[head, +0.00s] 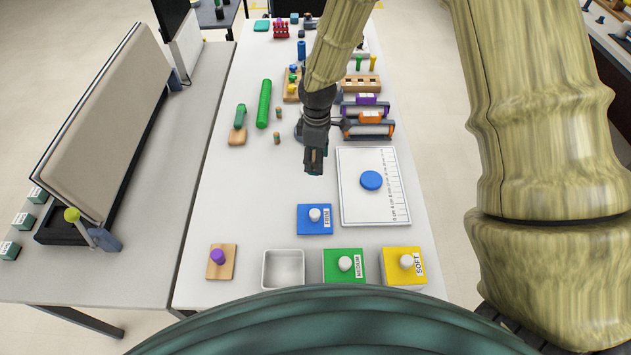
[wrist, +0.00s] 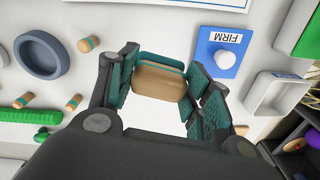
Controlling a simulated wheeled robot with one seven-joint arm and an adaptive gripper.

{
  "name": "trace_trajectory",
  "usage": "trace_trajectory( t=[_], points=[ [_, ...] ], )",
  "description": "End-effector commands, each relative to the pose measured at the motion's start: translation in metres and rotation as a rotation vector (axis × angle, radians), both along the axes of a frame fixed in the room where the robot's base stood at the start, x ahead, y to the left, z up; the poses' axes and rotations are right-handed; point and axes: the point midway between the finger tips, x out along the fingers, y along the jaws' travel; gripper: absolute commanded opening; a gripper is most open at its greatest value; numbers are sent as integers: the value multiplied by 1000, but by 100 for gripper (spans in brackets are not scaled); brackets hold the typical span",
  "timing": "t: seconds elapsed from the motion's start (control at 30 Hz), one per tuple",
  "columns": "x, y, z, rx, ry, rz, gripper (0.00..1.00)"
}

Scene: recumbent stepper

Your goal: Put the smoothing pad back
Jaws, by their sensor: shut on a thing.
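My gripper (head: 315,165) is above the white table, left of the measuring board. In the wrist view its teal fingers (wrist: 165,88) are shut on a rounded wooden block with a teal layer (wrist: 160,82), which looks like the smoothing pad. In the head view the gripper mostly hides this block. The block appears held above the table, clear of other things. I cannot tell which spot is its place.
A white measuring board (head: 355,208) bears a blue disc (head: 371,180). A blue FIRM block (head: 303,225), an empty grey tray (head: 267,284), a green block (head: 330,257) and a yellow block (head: 392,272) stand nearer. A green roller (head: 264,103) lies left. Bare table lies left of the gripper.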

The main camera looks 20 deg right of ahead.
Motion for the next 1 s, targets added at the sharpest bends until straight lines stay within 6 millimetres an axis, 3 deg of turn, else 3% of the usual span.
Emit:
trace_trajectory(
  t=[0.1, 0.3, 0.7, 1.0],
  points=[
    [9, -4, 8, -4, -5, 131, 30],
    [14, -7, 9, -8, -7, 230, 30],
    [14, -7, -37, -9, -6, 234, 30],
    [14, -7, -53, -10, -7, 233, 30]
  ],
)
